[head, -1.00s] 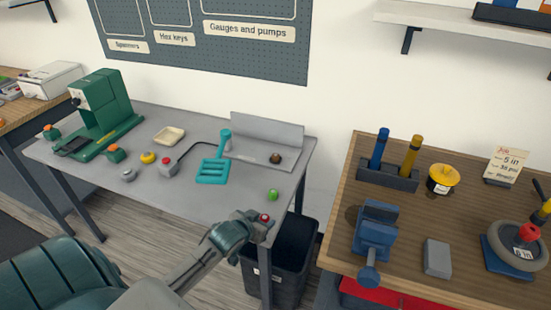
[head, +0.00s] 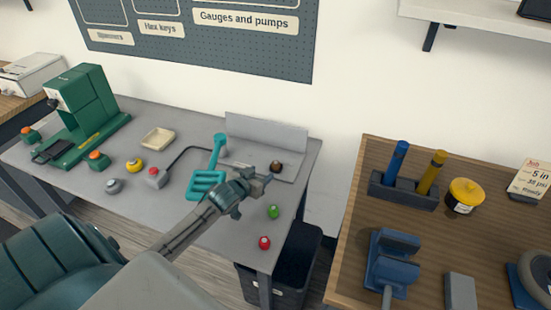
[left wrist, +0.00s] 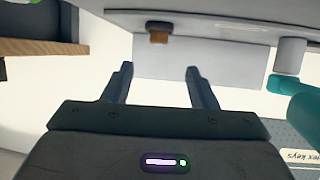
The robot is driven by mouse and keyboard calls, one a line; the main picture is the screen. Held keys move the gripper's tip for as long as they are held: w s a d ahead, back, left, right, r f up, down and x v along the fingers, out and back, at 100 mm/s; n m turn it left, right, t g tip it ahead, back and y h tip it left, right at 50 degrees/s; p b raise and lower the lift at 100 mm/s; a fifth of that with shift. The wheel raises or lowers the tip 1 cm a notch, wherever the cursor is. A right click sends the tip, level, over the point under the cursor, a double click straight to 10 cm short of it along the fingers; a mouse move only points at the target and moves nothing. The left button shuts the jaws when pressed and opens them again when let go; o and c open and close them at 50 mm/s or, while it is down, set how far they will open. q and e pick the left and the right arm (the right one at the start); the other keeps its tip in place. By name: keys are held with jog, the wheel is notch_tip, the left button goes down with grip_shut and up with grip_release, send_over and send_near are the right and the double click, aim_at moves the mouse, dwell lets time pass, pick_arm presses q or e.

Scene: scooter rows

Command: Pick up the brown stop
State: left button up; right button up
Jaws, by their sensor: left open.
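The brown stop (head: 276,166) is a small dark knob on the light grey plate at the back right of the grey table. My left gripper (head: 266,179) is just in front of it in the head view, open and empty. In the left wrist view the brown stop (left wrist: 158,38) shows beyond the two fingertips (left wrist: 160,70), apart from them and roughly in line with the gap. My right gripper is not in view.
A green stop (head: 273,212) and a red stop (head: 264,242) lie near the table's right edge. A teal tool (head: 207,182) stands left of my gripper. An upright grey panel (head: 267,132) stands behind the plate. A wooden bench (head: 345,255) is to the right.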

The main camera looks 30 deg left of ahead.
pick_arm(q)
send_near(276, 163)
jog(key=shift+p+x, duration=0.35)
jog(key=shift+x, duration=0.8)
jog(key=shift+w+f, duration=0.1)
jog(key=shift+w, duration=0.25)
jog(key=shift+w+a+f, duration=0.2)
jog(key=shift+w+f, duration=0.05)
jog(key=shift+w, duration=0.25)
jog(key=p+x, duration=0.1)
jog(key=x, duration=0.2)
jog(key=shift+w+p, duration=0.35)
jog(key=shift+w, duration=0.05)
jog(key=shift+w+f, duration=0.35)
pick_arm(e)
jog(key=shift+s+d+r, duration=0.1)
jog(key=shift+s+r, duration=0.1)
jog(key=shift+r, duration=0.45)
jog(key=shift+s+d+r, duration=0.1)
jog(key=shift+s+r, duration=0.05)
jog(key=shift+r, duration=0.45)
pick_arm(q)
jog(key=c, duration=1)
jog(key=shift+c, duration=0.2)
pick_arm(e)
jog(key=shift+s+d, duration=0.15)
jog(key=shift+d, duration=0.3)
